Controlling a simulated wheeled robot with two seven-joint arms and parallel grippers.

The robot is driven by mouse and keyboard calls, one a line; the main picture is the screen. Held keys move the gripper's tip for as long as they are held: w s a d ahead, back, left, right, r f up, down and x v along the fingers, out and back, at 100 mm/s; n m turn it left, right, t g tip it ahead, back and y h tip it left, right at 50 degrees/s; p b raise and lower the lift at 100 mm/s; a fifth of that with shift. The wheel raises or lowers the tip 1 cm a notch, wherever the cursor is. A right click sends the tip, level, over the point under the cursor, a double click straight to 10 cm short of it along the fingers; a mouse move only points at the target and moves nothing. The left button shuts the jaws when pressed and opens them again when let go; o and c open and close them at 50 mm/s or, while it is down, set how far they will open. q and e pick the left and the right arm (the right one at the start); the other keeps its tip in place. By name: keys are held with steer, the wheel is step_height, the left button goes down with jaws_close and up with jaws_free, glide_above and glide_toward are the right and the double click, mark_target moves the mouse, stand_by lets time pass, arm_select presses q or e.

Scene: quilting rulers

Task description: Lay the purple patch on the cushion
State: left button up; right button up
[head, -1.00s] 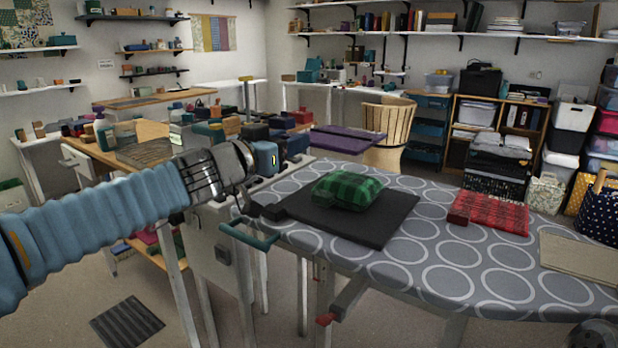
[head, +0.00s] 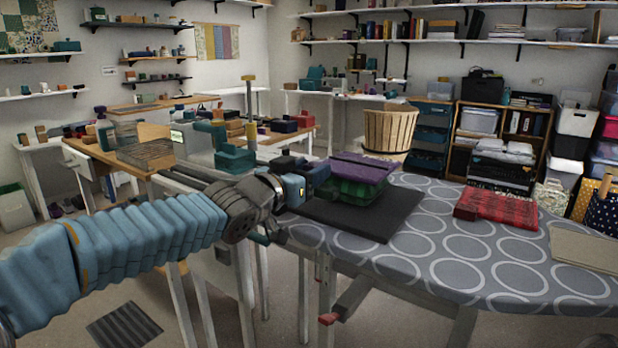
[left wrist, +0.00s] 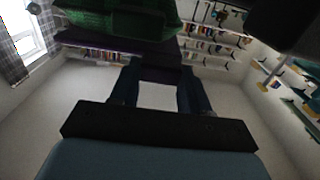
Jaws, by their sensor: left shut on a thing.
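The purple patch (head: 364,166) is a flat piece directly over the green plaid cushion (head: 352,191) in the head view and hides most of its top. I cannot tell whether they touch all along. The cushion lies on a black mat (head: 365,219). My left gripper (head: 318,176) is shut on the patch's near left edge. In the left wrist view the patch (left wrist: 160,62) runs between the fingers, with the cushion (left wrist: 120,14) right against it. My right gripper is not in view.
The mat lies on a grey ironing board (head: 440,270) with a ring pattern. A folded red plaid cloth (head: 497,206) and a beige board (head: 585,250) lie to the right. A wooden basket (head: 388,130) stands behind. A side table with several blocks is at left.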

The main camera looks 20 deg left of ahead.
arm_select(q)
steer(key=o, duration=1.4)
steer(key=shift+c, duration=0.2)
steer(key=shift+r, duration=0.15)
steer(key=p+v, duration=0.1)
steer(key=v, duration=1.1)
steer(key=shift+p, duration=0.4)
